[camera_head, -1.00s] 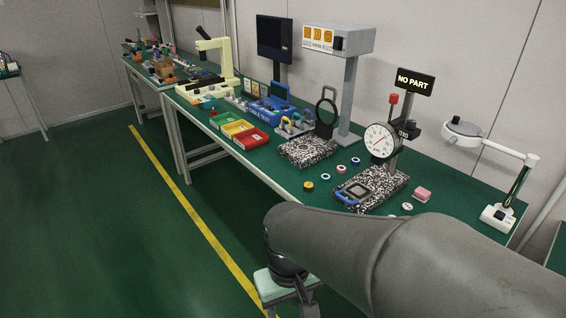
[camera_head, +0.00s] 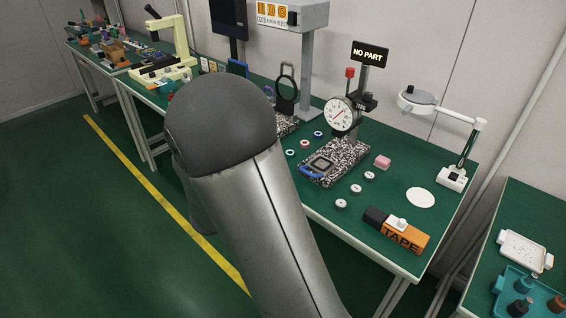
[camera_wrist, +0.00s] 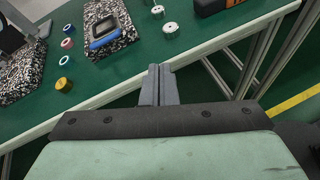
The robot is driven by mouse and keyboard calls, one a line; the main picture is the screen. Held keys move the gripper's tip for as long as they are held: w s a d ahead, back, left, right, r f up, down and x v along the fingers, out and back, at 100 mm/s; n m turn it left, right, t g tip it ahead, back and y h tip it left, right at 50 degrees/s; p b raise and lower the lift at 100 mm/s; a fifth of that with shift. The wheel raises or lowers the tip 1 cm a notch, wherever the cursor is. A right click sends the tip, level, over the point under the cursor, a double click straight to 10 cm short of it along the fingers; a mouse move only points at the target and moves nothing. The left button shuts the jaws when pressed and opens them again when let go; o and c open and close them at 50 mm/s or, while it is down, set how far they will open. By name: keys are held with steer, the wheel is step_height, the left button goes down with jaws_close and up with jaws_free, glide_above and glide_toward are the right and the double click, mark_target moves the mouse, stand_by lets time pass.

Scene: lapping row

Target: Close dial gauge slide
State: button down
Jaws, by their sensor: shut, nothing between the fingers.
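The dial gauge (camera_head: 341,115) stands on a post over a speckled granite plate (camera_head: 348,158), with a "NO PART" sign (camera_head: 369,54) above it. A slide with a grey square plate and a blue handle (camera_head: 312,173) lies on the front of that plate. The slide (camera_wrist: 104,27) also shows in the wrist view on the speckled plate, with its blue handle toward the table's front edge. My gripper (camera_wrist: 160,70) is shut and empty, near the table's front edge and apart from the slide. In the head view my arm hides the gripper.
Small round rings and white discs (camera_head: 341,204) lie around the granite plate. A second granite plate (camera_wrist: 30,70) is at left in the wrist view.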

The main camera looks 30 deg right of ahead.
steer(key=w+n+t+h, duration=0.2)
steer(key=w+n+t, duration=0.2)
steer(key=w+n, duration=0.15)
steer(key=p, duration=0.1)
glide_toward(306, 173)
steer(key=x, duration=0.7)
